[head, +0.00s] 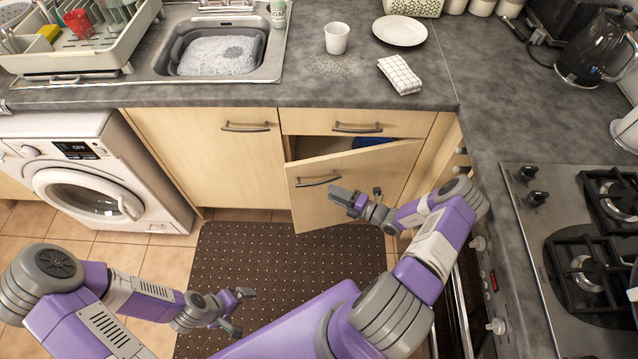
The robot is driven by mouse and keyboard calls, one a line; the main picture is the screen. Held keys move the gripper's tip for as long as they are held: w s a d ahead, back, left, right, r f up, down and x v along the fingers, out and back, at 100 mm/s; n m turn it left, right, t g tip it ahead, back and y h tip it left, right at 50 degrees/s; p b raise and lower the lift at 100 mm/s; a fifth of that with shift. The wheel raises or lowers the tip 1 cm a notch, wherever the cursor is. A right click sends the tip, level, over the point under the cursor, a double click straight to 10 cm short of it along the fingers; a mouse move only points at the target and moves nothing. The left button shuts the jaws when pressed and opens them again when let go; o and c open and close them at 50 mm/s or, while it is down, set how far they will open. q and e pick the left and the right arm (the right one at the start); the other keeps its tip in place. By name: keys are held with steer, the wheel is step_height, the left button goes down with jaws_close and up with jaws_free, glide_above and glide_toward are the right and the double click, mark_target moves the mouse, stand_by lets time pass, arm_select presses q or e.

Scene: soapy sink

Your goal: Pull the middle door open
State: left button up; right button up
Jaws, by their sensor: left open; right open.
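The middle door (352,170) is a pale wood cupboard door below a drawer, in the head view. It stands partly open, its left edge swung out towards me and its right edge near the cabinet. Its dark bar handle (318,181) is near the upper left corner. My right gripper (357,192) is open and empty in front of the door, right of and slightly below the handle. I cannot tell whether it touches the door. My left gripper (241,310) is open and empty over the floor mat, well away from the door.
A blue thing (371,142) shows inside the cupboard above the door. A closed door (205,160) and a washing machine (90,175) are to the left. The hob (590,250) and its counter are to the right. The brown mat (225,260) has bare space.

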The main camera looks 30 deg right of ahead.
mark_target(319, 182)
steer(key=shift+m+t, duration=0.3)
steer(key=x, duration=0.3)
steer(key=b+x, duration=0.1)
steer(key=x, duration=0.3)
steer(key=shift+w+d, duration=0.35)
jaws_close()
